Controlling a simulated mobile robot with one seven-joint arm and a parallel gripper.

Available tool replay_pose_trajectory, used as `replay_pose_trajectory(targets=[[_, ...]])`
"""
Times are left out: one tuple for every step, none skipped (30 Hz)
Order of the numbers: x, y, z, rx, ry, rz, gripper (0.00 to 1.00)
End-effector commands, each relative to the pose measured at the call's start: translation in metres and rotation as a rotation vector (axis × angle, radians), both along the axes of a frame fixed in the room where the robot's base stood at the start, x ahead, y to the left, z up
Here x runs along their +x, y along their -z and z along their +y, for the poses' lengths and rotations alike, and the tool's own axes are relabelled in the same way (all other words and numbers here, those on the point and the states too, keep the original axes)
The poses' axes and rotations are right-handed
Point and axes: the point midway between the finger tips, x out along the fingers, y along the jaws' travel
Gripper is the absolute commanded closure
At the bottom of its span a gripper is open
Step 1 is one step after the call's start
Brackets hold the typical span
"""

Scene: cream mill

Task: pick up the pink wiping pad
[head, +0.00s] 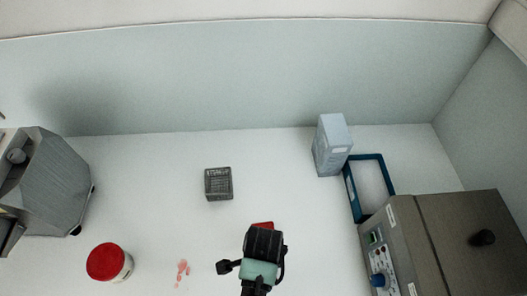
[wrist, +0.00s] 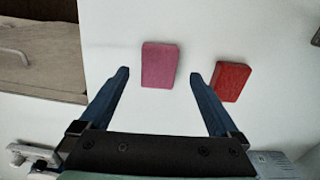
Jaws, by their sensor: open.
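The pink wiping pad (wrist: 160,65) is a small block lying on the white surface in the wrist view. It shows in the gap between the two blue fingers, around and a little beyond their tips. My gripper (wrist: 160,76) is open and empty; I cannot tell its height above the pad. A red pad (wrist: 232,82) lies to the right, just outside the right fingertip. In the head view the red pad (head: 263,225) peeks out past my wrist, and the pink pad is not visible, seemingly hidden by my arm.
A red-lidded jar (head: 107,262) and a pinkish smear (head: 182,270) are at left front. A pale box (head: 332,147), a blue-rimmed tray (head: 351,190) and a brown-grey machine (head: 450,240) stand right. Another machine (head: 55,185) is far left.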

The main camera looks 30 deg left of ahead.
Motion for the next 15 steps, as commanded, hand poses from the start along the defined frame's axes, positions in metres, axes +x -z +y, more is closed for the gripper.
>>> replay_pose_trajectory(targets=[[-0.003,0.005,-0.001,-0.002,0.000,0.005,0.03],[-0.004,0.009,-0.002,-0.001,0.000,0.003,0.03],[-0.002,0.015,-0.001,-0.001,0.001,0.002,0.03],[-0.002,0.019,-0.001,0.000,0.001,0.001,0.03],[-0.002,0.022,-0.001,-0.001,0.001,0.001,0.03],[-0.002,0.025,-0.001,0.000,0.000,0.000,0.03],[-0.002,0.027,-0.001,0.000,0.000,0.000,0.03],[-0.002,0.028,-0.001,0.000,0.000,0.000,0.03],[-0.002,0.029,-0.001,0.001,0.000,-0.001,0.03],[-0.002,0.030,-0.001,0.001,0.000,-0.001,0.03],[-0.002,0.030,-0.001,0.001,0.000,-0.001,0.03],[-0.002,0.030,-0.001,0.001,0.000,-0.002,0.03],[-0.002,0.030,-0.001,0.001,0.000,-0.002,0.03],[-0.002,0.030,-0.001,0.001,0.000,-0.002,0.03],[-0.002,0.030,-0.001,0.001,0.000,-0.002,0.03]])
